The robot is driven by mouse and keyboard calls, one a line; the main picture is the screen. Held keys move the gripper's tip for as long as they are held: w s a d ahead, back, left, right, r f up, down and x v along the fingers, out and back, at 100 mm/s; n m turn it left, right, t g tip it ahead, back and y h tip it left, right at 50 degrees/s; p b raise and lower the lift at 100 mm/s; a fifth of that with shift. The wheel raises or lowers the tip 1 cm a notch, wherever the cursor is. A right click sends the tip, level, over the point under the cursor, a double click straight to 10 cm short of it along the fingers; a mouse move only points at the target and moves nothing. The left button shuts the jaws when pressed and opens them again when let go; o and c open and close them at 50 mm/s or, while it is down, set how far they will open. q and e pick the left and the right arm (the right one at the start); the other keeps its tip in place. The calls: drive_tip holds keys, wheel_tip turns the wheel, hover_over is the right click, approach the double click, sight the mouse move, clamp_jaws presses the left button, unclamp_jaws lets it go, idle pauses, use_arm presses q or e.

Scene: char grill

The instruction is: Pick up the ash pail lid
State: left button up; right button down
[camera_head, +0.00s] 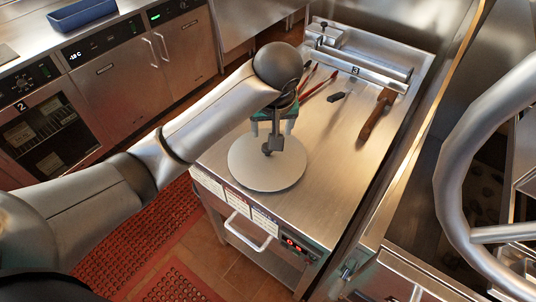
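The ash pail lid (252,172) is a flat, round, pale metal disc with a dark upright handle in its middle. It lies near the front left of the steel counter, and no pail shows clearly beneath it. My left gripper (272,131) is directly over the lid, pointing down. Its teal-padded fingers are spread apart, one on each side of the dark handle, with gaps visible between them. The gripper and wrist hide part of the handle's top. My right gripper is not in view.
Behind the lid on the counter lie red-handled tools (318,87), a small dark block (336,97) and a brown-handled tool (376,114). A large metal wheel (449,165) stands at the right. A blue tray (82,13) sits on the far left counter.

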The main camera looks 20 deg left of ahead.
use_arm(q)
drive_tip(key=w+r, duration=0.1)
drive_tip(key=b, duration=0.1)
hover_over(266, 143)
drive_tip(key=s+d, duration=0.1)
drive_tip(key=s, duration=0.1)
drive_tip(key=shift+n+y, duration=0.3)
wheel_tip(266, 143, down, 8)
drive_tip(key=shift+s+r, duration=0.1)
drive_tip(key=shift+w+f, duration=0.2)
drive_tip(key=shift+f, duration=0.35)
drive_tip(key=f, duration=0.2)
drive_tip(key=f+b, duration=0.1)
drive_tip(key=f, duration=0.1)
drive_tip(key=shift+w+a+f, duration=0.1)
drive_tip(key=shift+w+a, duration=0.05)
drive_tip(key=shift+w, duration=0.1)
drive_tip(key=shift+w+f, duration=0.2)
drive_tip(key=shift+f, duration=0.3)
clamp_jaws()
